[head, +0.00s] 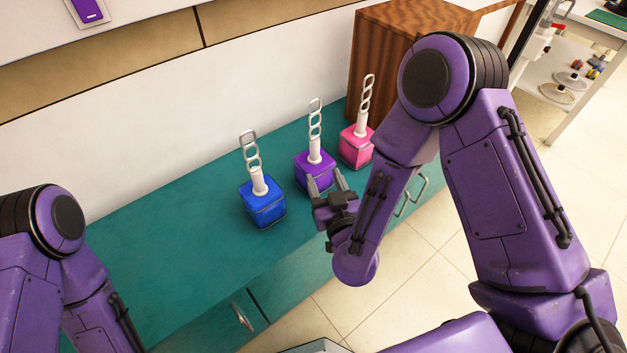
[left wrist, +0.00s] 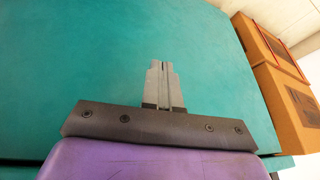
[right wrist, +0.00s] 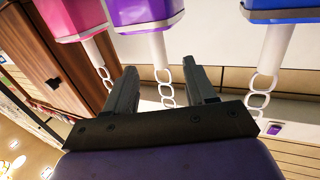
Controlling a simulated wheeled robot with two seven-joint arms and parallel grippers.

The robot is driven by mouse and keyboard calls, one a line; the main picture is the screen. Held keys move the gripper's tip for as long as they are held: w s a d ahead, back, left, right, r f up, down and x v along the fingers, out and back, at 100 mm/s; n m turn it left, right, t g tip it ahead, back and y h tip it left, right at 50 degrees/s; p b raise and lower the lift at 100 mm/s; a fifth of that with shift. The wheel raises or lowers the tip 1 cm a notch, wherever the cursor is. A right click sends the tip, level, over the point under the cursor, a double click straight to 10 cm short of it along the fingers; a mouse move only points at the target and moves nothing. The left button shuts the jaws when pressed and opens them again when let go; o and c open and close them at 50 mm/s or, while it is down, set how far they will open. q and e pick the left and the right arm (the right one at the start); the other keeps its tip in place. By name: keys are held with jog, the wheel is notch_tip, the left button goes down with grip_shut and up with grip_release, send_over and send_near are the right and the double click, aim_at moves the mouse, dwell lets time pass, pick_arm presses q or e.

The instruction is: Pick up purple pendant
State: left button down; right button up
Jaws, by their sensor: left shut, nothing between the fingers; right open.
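The purple pendant (head: 314,167) is a purple cube with a white stem and a chain of links on top. It stands upright on the teal counter (head: 165,225), between the blue and pink pendants. It shows upside down at the top of the right wrist view (right wrist: 148,10). My right gripper (head: 327,178) is open and empty, close in front of the purple cube; whether it touches cannot be told. Its spread fingers also show in the right wrist view (right wrist: 162,82). My left gripper (left wrist: 164,66) is shut and empty over the teal surface.
The blue pendant (head: 262,205) stands to the left and the pink pendant (head: 355,149) to the right, both near the purple one. A wooden cabinet (head: 405,45) stands behind the pink one. The counter's left part is clear.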

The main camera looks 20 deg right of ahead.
aim_at(316, 153)
jog(key=w, duration=0.3)
jog(key=w+p, duration=0.1)
jog(key=w, duration=0.3)
jog(key=w+d, duration=0.1)
jog(key=w, duration=0.2)
jog(key=shift+w+p, duration=0.35)
jog(key=shift+w, duration=0.05)
grip_shut()
jog(key=shift+s+a, duration=0.1)
dwell(0.7)
